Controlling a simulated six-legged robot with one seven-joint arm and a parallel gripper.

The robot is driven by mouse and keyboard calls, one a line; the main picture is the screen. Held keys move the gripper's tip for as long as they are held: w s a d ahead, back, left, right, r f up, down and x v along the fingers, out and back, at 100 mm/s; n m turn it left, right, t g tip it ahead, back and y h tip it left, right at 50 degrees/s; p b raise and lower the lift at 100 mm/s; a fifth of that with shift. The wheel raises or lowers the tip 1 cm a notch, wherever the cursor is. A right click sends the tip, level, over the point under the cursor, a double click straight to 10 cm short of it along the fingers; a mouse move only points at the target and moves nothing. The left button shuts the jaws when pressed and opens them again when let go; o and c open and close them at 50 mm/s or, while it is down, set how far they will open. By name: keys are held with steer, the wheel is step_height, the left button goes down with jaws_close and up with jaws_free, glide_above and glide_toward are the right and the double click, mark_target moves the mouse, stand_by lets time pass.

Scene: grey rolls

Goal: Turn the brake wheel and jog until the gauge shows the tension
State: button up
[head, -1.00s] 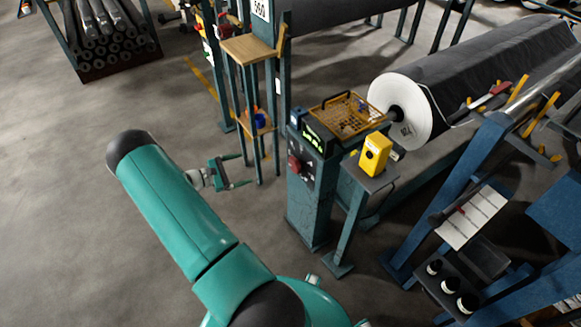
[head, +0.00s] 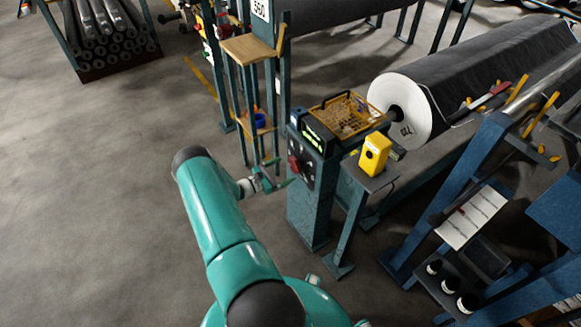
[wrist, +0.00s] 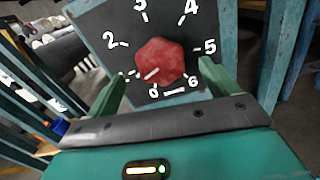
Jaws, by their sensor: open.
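The brake wheel is a red six-sided knob (wrist: 160,62) on a dark dial plate with white numbers, seen close in the wrist view. Its white pointer line points to the lower left, near the low numbers. In the head view the red knob (head: 295,164) is on the front of a teal post. A green lit display (head: 313,139) above it is too small to read. A yellow box with a black round button (head: 375,155) stands right of the post. My gripper (wrist: 163,72) is open, fingers on either side of the knob; contact cannot be told. It also shows in the head view (head: 276,182).
A large dark roll with a white end (head: 390,92) lies behind the post. A narrow shelf stand (head: 248,48) is close left of the post. The floor at left is clear.

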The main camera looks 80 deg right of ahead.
mark_target(293, 166)
steer(key=x, duration=0.4)
steer(key=c, duration=1)
